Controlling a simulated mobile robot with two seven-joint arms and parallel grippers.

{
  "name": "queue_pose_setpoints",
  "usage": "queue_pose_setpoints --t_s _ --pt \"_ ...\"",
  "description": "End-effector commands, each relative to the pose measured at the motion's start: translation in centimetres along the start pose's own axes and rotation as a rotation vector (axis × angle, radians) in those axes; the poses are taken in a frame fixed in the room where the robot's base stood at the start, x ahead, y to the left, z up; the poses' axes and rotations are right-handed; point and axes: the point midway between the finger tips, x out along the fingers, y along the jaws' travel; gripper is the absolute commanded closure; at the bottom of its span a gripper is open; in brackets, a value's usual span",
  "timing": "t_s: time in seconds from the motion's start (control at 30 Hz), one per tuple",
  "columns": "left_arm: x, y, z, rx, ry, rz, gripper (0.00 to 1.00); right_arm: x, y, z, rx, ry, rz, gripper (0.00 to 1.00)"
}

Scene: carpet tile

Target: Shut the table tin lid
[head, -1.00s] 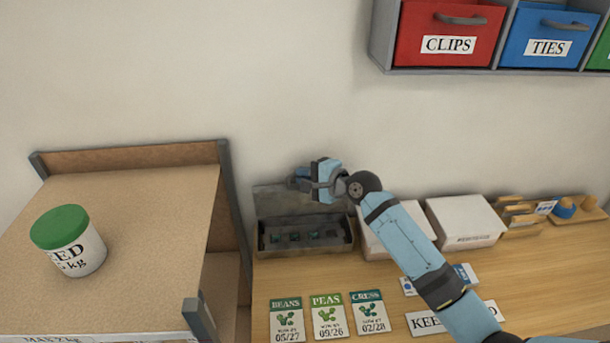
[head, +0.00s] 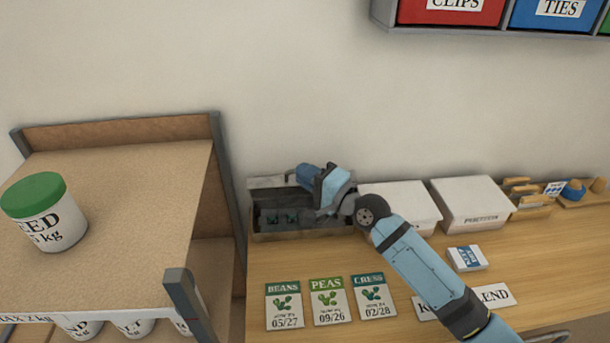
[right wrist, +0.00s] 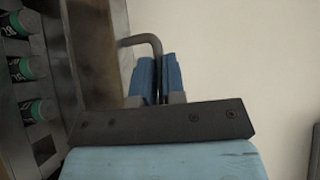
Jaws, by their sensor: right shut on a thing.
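The table tin (head: 262,237) is a dull metal box on the wooden table, against the wall. Its lid (head: 266,182) stands open at the back edge; its right part is hidden behind my gripper. Inside are several small dark items with green ends (right wrist: 36,68). My right gripper (head: 308,178) is over the tin at the lid. In the right wrist view its blue fingers (right wrist: 158,78) are shut on the grey bent lid handle (right wrist: 152,42), with the lid's inner metal face to the left. My left gripper is not in view.
Two white boxes (head: 400,200) (head: 468,203) stand right of the tin. Three seed packets (head: 328,300) lie in front of it. A shelf unit (head: 110,215) with a green-lidded tub (head: 44,215) stands close on the left. Coloured bins (head: 555,15) hang above right.

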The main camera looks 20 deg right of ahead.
Motion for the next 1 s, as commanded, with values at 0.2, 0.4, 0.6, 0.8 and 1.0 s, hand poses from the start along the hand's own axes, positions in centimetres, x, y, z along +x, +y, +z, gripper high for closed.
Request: queue_pose_setpoints --t_s 0.2,0.4,0.6,0.8,1.0 --pt "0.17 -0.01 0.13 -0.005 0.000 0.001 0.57 -0.84 0.59 0.84 -0.004 -0.001 -0.003 1.00" --pt "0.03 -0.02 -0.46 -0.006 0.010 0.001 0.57 -1.10 0.77 1.12 -0.003 -0.001 -0.002 1.00" --pt "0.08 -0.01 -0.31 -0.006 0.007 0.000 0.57 -1.14 0.86 1.17 -0.003 -0.001 -0.001 1.00" --pt "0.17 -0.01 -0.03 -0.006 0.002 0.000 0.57 -1.14 0.90 1.17 -0.002 -0.001 0.000 0.87" --pt "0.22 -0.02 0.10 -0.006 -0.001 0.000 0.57 -1.13 0.84 1.15 -0.003 -0.001 -0.001 0.64"
